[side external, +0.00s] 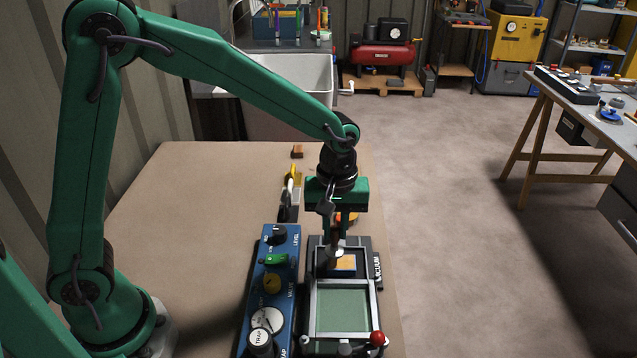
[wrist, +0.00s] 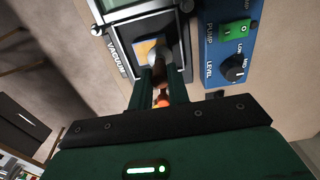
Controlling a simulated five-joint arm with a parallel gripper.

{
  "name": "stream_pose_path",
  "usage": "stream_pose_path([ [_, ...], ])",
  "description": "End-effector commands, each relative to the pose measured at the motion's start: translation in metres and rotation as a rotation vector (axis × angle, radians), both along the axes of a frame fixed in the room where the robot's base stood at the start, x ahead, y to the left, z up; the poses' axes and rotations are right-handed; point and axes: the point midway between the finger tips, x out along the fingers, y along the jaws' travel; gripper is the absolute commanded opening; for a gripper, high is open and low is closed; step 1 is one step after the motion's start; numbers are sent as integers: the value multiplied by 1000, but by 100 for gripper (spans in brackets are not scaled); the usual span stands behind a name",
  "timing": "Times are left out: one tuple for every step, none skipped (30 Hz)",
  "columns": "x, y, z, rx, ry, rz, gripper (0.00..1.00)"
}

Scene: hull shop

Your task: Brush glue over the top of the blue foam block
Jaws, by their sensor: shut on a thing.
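A small block (side external: 345,263) sits in the dark recessed fixture marked VACUUM. Its top shows an amber-yellow patch with blue along its edges; it also shows in the wrist view (wrist: 147,47). My gripper (side external: 342,232) points down over the block and is shut on a brush (side external: 333,256). In the wrist view the brush (wrist: 156,57) runs from between my fingers (wrist: 161,80) to the block, with a pale end over the block's top. The brush hides part of the block. I cannot tell whether its tip touches.
A blue control box (side external: 273,290) with knobs and a green switch stands left of the fixture (side external: 366,266). A green-windowed frame (side external: 343,307) with a red knob lies in front. The table's left side (side external: 180,220) is clear.

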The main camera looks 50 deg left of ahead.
Motion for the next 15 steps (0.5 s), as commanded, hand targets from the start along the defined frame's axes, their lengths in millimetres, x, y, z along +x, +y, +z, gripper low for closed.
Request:
stream_pose_path([
  [-1, 1, 0, 0, 0, 1, 0],
  [-2, 2, 0, 0, 0, 1, 0],
  [-3, 3, 0, 0, 0, 0, 0],
  [-3, 3, 0, 0, 0, 0, 0],
  [-4, 4, 0, 0, 0, 0, 0],
  [-4, 4, 0, 1, 1, 0, 0],
  [-4, 4, -1, 1, 1, 0, 0],
  [-5, 4, -1, 1, 1, 0, 0],
  [-5, 4, -1, 0, 1, 0, 0],
  [-5, 4, -1, 0, 1, 0, 0],
  [-5, 4, -1, 0, 1, 0, 0],
  [-5, 4, -1, 0, 1, 0, 0],
  [-5, 4, -1, 1, 2, 0, 0],
  [-4, 4, -1, 1, 2, 0, 0],
  [-4, 4, -1, 1, 2, 0, 0],
])
